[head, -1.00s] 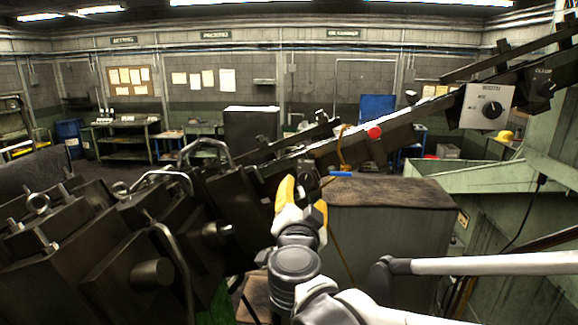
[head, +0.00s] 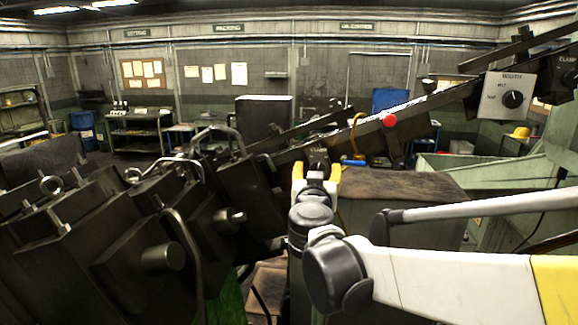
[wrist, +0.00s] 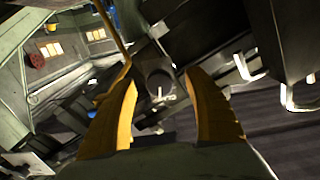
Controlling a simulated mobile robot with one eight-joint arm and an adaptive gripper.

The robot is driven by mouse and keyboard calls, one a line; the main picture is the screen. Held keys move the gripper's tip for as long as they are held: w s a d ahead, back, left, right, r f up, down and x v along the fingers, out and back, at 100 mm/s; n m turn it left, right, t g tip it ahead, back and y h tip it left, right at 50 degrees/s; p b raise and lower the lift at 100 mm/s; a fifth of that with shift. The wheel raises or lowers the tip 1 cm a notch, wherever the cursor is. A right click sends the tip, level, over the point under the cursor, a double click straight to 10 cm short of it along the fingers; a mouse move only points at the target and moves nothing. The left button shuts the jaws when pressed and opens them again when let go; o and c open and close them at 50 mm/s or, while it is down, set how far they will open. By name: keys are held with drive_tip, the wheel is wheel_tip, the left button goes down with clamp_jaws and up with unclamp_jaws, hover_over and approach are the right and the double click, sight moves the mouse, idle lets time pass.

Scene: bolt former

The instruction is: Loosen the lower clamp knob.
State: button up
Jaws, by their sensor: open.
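A dark round knob (wrist: 155,76) shows between and beyond my fingertips in the wrist view; I take it for the lower clamp knob. In the head view a small dark part (head: 318,156) at the lower end of the sloping rail is just past the fingertips and partly hidden by them. My gripper (head: 316,174) is open, with yellow fingers on either side of that part's line. The fingers also show in the wrist view (wrist: 160,88), apart and empty. I cannot tell whether either finger touches the knob.
The sloping rail (head: 435,100) with a red button (head: 389,120) rises to the right, toward a dial box (head: 507,96). Dark machine blocks (head: 130,240) with bent handles crowd the left. A cabinet with a brown top (head: 410,186) stands behind my arm.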

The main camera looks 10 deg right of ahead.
drive_tip(key=shift+s, duration=0.15)
drive_tip(key=shift+r, duration=0.1)
drive_tip(key=shift+c, duration=1.2)
clamp_jaws()
drive_tip(key=m+b, duration=0.1)
drive_tip(key=m, duration=0.6)
drive_tip(key=shift+m, duration=0.4)
drive_tip(key=shift+o, duration=1.2)
unclamp_jaws()
